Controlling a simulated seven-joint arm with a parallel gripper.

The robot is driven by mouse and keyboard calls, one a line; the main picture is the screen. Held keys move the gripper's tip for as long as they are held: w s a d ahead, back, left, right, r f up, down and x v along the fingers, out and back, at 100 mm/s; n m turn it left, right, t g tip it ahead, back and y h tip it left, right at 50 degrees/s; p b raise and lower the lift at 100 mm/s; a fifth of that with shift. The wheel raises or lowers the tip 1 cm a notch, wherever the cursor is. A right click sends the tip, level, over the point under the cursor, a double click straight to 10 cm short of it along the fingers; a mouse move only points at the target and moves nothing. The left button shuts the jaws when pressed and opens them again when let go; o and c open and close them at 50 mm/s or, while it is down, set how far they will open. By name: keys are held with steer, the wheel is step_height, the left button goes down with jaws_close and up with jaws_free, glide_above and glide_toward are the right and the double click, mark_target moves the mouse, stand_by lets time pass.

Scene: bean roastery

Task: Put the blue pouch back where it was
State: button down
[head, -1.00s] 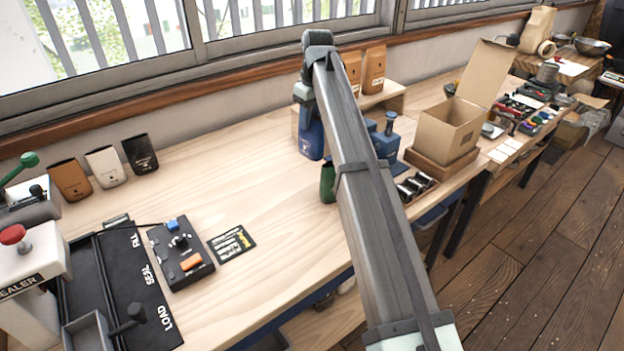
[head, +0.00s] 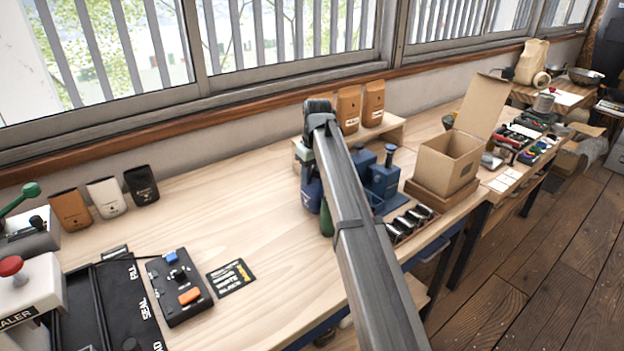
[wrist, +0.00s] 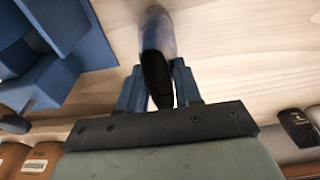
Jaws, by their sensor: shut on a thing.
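The blue pouch (head: 311,193) is upright in the head view, left of my forearm and partly hidden by it. My gripper is shut on it. In the wrist view the blue pouch (wrist: 158,48) sits between the two blue fingers (wrist: 160,88), with its dark top towards the palm. The head view does not show the fingers clearly. I cannot tell whether the pouch's base touches the table (head: 265,215).
A green pouch (head: 326,221) stands close in front, partly behind my arm. A blue press (head: 383,180) is just right of my arm. Brown pouches (head: 348,108) stand on a wooden riser (head: 385,132) behind. Brown, white and black pouches (head: 141,186) stand far left. The table between is clear.

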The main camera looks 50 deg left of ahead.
steer(key=shift+f, duration=0.9)
steer(key=c, duration=0.8)
jaws_free()
steer(key=shift+o, duration=0.2)
steer(key=r, duration=0.4)
steer(key=d+r, duration=0.1)
steer(key=r, duration=0.7)
steer(key=shift+d+r, duration=0.1)
steer(key=shift+d, duration=0.15)
